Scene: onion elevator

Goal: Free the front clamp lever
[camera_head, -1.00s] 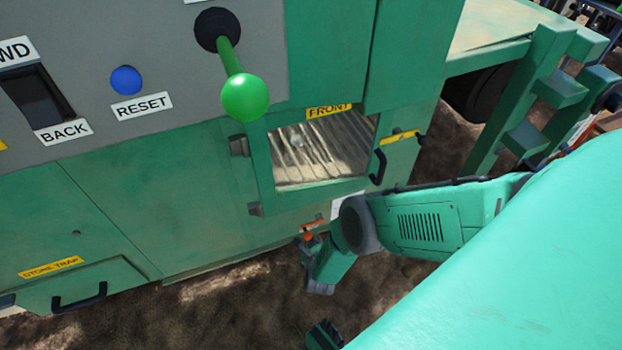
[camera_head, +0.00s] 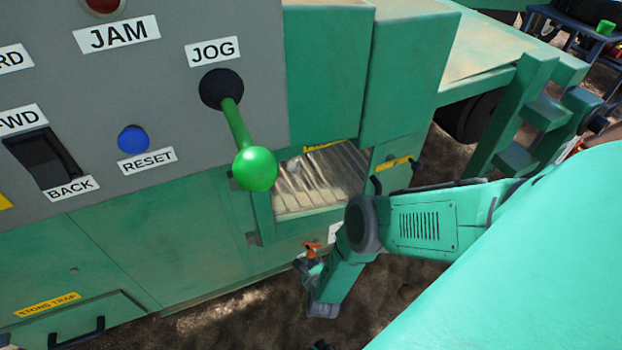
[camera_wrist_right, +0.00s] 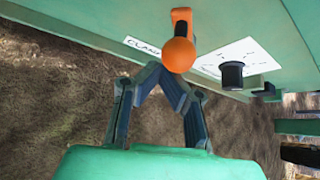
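The front clamp lever shows in the right wrist view as an orange arm with a round orange knob (camera_wrist_right: 178,55), next to a partly hidden white label starting "CLAM". In the head view the orange lever (camera_head: 312,247) is small, low on the green machine beneath the window. My right gripper (camera_wrist_right: 157,72) looks shut, its fingertips meeting just below and left of the knob, with nothing seen between them. Whether it touches the knob I cannot tell. In the head view the right gripper (camera_head: 307,265) is small, close under the lever. My left gripper is not in view.
A grey panel (camera_head: 190,60) carries a green-knobbed JOG lever (camera_head: 254,168), a blue RESET button (camera_head: 132,139) and a black switch (camera_head: 45,158). A black post (camera_wrist_right: 231,75) stands right of the orange knob. Bare soil (camera_wrist_right: 60,100) lies below the machine.

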